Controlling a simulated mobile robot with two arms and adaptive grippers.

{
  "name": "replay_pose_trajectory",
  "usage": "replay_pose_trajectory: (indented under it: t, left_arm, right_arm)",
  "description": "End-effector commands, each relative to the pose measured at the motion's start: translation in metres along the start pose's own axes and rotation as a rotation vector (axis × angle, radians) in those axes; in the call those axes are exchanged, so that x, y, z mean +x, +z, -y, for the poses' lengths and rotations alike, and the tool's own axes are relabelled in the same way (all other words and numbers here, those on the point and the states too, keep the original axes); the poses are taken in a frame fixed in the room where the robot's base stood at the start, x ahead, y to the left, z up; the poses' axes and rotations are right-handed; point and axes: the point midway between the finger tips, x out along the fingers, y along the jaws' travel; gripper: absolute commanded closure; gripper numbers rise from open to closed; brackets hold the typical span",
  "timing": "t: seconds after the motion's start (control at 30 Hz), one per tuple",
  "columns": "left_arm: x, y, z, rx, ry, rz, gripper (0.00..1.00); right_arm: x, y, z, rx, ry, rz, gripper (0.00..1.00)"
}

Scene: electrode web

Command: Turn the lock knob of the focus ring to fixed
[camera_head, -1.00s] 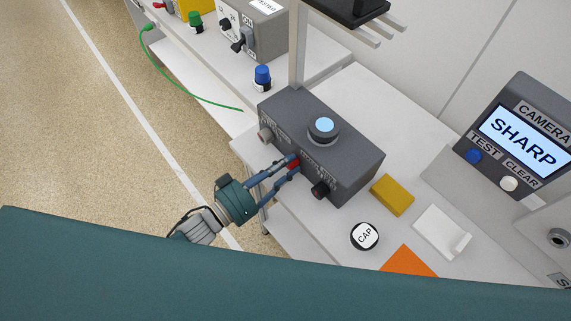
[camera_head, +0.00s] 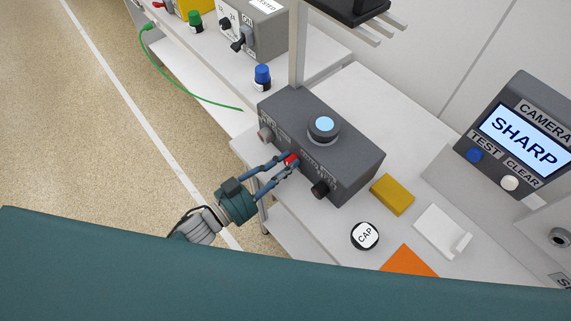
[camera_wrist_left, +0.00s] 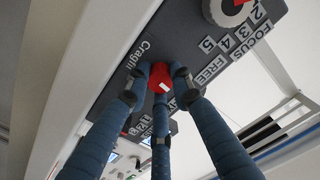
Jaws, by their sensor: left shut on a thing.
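The red lock knob (camera_head: 291,158) is on the front face of the dark grey focus box (camera_head: 345,160). My left gripper (camera_head: 288,164) is shut on this knob, its fingers on either side of it. In the left wrist view the red knob (camera_wrist_left: 161,77) shows a white mark and sits between the fingertips (camera_wrist_left: 158,82). The word FREE reads to the right of the knob there. Other lettering beside the knob is partly hidden by the fingers. A grey dial (camera_wrist_left: 228,8) with numbers and the word FOCUS is above it. My right gripper is not in view.
A grey knob (camera_head: 265,135) and a black knob (camera_head: 320,189) flank the red one. A camera display (camera_head: 522,140) reads SHARP. A yellow block (camera_head: 392,195), a black cap (camera_head: 365,236) and a white holder (camera_head: 442,232) are on the bench to the right.

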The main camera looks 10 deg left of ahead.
Motion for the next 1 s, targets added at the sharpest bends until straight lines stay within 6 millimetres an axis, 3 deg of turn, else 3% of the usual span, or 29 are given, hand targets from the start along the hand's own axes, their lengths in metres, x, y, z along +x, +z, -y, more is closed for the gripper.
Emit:
replay_pose_trajectory:
  t: [0.5,1.0]
  left_arm:
    - [0.0,0.0,-0.001,0.466,-0.001,-0.001,1.0]
    - [0.0,0.0,0.0,0.695,-0.001,-0.001,1.0]
  right_arm:
    - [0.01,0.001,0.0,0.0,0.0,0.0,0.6]
    - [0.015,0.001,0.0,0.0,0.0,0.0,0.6]
